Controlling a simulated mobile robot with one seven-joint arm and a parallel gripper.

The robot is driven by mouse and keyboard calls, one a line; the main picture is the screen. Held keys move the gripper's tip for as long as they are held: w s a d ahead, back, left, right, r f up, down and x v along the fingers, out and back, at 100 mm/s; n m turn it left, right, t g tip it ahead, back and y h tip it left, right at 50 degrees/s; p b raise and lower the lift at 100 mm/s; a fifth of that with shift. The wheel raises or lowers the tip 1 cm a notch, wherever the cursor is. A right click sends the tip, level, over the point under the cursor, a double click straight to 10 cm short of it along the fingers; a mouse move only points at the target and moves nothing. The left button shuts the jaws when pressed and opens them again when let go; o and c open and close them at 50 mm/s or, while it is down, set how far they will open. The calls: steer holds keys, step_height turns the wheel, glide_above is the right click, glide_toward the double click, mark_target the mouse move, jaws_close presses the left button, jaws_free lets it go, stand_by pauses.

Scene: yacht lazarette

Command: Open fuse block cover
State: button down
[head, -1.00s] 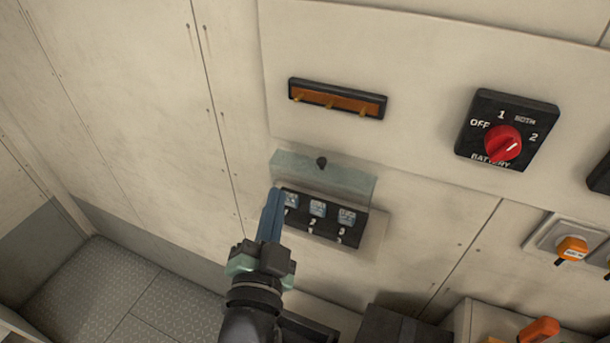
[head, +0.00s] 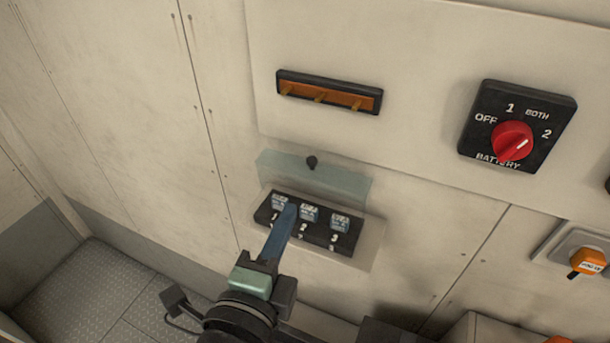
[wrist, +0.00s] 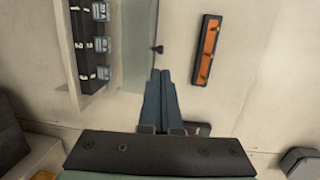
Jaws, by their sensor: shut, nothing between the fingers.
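The fuses are uncovered. My gripper (head: 291,208) is shut and empty; its blue fingers overlap the fuses in the head view. In the wrist view, the shut fingers (wrist: 160,74) point close to the knob (wrist: 157,49); contact cannot be told. The cover (wrist: 133,45) shows beside the fuse block (wrist: 88,50).
An orange busbar (head: 329,93) in a black frame is on the wall above the cover. A black battery switch (head: 517,126) with a red knob is at the right. An orange-handled fitting (head: 588,262) is lower right. The wall left of the block is clear.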

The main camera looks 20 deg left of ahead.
steer(key=p, duration=0.4)
glide_toward(311, 165)
steer(key=w, duration=0.5)
steer(key=shift+w+a+f, duration=0.1)
steer(key=shift+a, duration=0.25)
steer(key=shift+w+f, duration=0.25)
steer(key=shift+w, duration=0.55)
